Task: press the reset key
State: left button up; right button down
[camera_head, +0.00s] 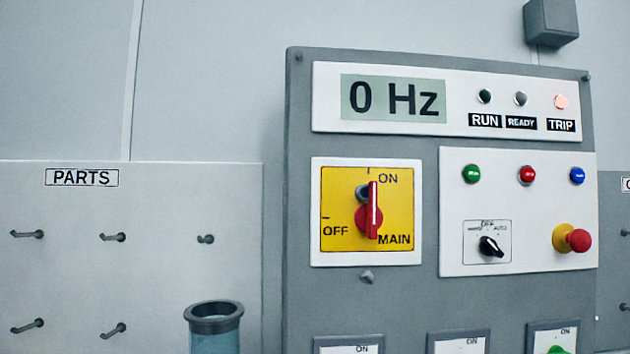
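A grey control panel (425,145) fills the middle and right of the head view. Its display (393,98) reads "0 Hz". The TRIP lamp (561,102) glows pale red; the RUN lamp (485,97) and READY lamp (520,99) look dark. Below are a green button (471,174), a red button (527,175) and a blue button (577,175); their markings are too small to read, so I cannot tell from text which one is the reset key. Neither of my grippers is in view.
A yellow MAIN switch plate (340,215) has its red handle upright toward ON. A black selector (490,247) and red mushroom button (578,240) sit below the buttons. A PARTS board (130,260) with hooks and a blue-grey cylinder (214,325) are at left.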

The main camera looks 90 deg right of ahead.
aim_at(578, 175)
jog(key=z, duration=0.05)
jog(key=k, duration=1.2)
jog(key=z, duration=2.05)
